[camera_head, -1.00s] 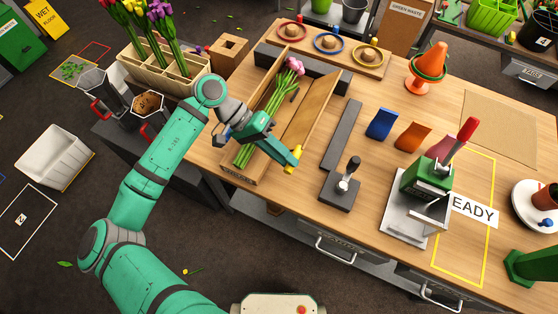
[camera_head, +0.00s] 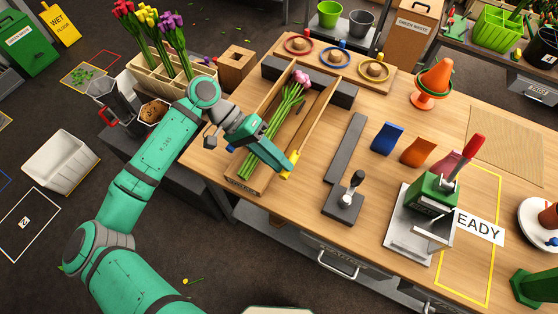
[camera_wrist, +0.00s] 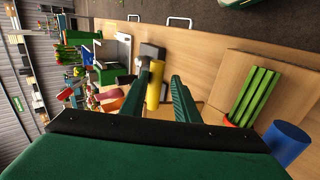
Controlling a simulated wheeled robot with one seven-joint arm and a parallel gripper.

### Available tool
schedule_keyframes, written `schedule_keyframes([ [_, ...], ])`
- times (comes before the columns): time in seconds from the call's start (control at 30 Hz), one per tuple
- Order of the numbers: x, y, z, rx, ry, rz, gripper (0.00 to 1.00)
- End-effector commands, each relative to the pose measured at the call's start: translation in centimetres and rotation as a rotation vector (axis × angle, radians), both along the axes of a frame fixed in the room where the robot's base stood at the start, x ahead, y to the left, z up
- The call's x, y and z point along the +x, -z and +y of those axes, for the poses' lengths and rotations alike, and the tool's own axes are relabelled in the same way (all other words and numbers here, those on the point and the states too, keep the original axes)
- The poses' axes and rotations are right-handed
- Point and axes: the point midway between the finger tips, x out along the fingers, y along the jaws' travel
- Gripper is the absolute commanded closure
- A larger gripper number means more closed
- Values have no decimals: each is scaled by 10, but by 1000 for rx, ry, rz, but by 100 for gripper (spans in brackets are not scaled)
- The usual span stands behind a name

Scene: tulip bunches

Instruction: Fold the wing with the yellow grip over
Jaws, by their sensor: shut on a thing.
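The wooden folding trough lies on the bench with a bunch of pink tulips (camera_head: 283,112) in it, green stems toward the near end. The wing (camera_head: 317,112) on its right side stands steeply up along the bunch. My gripper (camera_head: 288,163) is at the near end of this wing, shut on the yellow grip (camera_head: 291,172). In the wrist view the yellow grip (camera_wrist: 155,86) stands between the two fingers, closer to the left one. The wrist view also shows the green stems (camera_wrist: 255,95) and a blue grip (camera_wrist: 288,143) at the right. My forearm hides part of the trough's left side.
Blue (camera_head: 387,138) and orange (camera_head: 418,151) blocks lie further right. A dark block (camera_head: 345,95) sits behind the trough, with a ring tray (camera_head: 340,63) beyond it.

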Motion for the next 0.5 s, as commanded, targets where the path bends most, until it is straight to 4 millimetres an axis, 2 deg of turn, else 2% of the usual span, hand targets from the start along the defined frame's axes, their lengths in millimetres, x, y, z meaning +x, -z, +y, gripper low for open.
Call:
schedule_keyframes([
  [0.03,1,10,9,31,-7,5,100],
  [0.17,1,10,9,31,-7,5,100],
  [0.2,1,10,9,31,-7,5,69],
  [0.23,1,10,9,30,-7,5,63],
  [0.5,1,9,7,29,-5,2,63],
])
